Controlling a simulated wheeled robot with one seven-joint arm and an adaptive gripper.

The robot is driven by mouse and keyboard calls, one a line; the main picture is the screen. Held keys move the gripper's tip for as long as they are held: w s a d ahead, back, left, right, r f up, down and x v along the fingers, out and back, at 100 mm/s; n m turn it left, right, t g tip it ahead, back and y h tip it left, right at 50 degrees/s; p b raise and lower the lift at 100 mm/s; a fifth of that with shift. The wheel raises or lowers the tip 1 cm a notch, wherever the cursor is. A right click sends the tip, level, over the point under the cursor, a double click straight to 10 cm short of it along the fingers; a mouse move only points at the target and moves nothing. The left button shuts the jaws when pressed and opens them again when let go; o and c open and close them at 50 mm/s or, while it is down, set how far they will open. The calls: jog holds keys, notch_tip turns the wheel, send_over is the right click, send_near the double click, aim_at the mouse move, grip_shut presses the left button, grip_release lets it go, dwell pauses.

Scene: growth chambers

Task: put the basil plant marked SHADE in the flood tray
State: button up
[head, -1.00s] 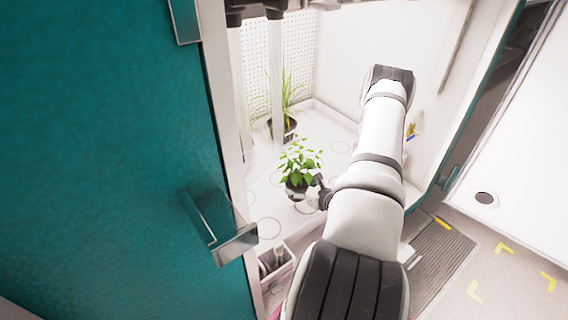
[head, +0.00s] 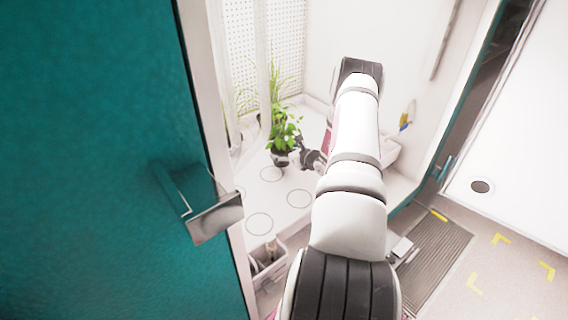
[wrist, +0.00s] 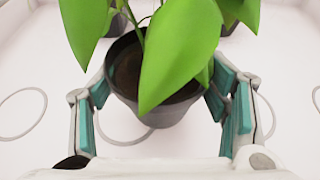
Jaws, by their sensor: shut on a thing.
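The leafy basil plant (head: 284,132) is in a dark grey pot inside the chamber. In the wrist view its pot (wrist: 150,113) sits between the teal pads of my gripper (wrist: 168,105), which is shut on it. In the head view my gripper (head: 298,157) reaches the pot from the right. The pale tray floor (head: 235,185) under it carries several round outlines. I cannot read any SHADE mark; leaves hide part of the pot. Whether the pot touches the floor is unclear.
A grassy plant (head: 277,88) stands behind the basil. Other pots show at the top of the wrist view. A teal door with a metal handle (head: 213,217) is at the left. A small caddy (head: 268,265) sits at the chamber's front edge. Round outlines at the front are clear.

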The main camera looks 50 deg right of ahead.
jog(key=shift+s+a+f+b, duration=0.1)
jog(key=shift+f+b, duration=0.7)
jog(key=shift+f, duration=0.9)
jog(key=shift+f, duration=0.1)
jog(key=o, duration=1.4)
jog(key=shift+s, duration=0.1)
jog(key=p+v, duration=0.4)
jog(key=v, duration=0.8)
